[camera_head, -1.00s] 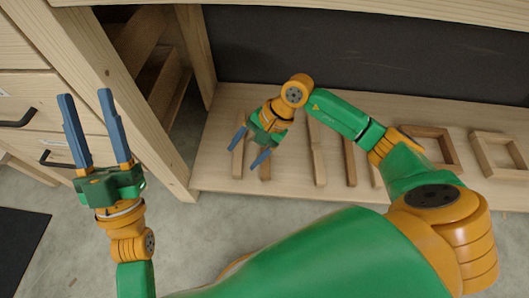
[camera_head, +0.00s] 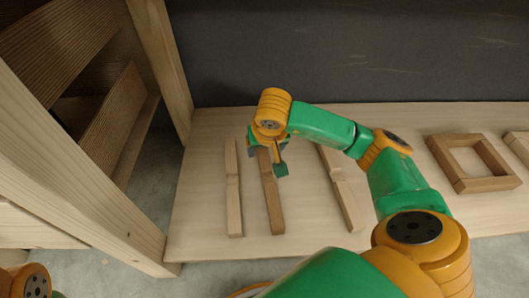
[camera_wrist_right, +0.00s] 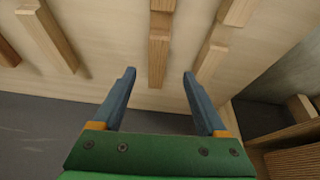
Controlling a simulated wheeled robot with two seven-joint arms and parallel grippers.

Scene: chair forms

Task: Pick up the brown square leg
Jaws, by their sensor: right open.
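A brown square leg (camera_head: 273,207) lies on the pale wooden board, its far part covered by my right gripper (camera_head: 266,158). In the right wrist view the brown leg (camera_wrist_right: 160,45) points in between the two blue fingertips of the right gripper (camera_wrist_right: 159,73). The fingers are apart, with one on each side of the leg's line and a gap on both sides. Whether the fingertips are down at the leg's height I cannot tell. My left gripper is out of view; only a bit of my left arm shows at the bottom left.
A paler leg (camera_head: 233,195) lies left of the brown one, and another leg (camera_head: 343,190) lies to the right, partly behind my arm. A brown square frame (camera_head: 474,163) lies farther right. A wooden post (camera_head: 160,60) and drawer unit stand at the left.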

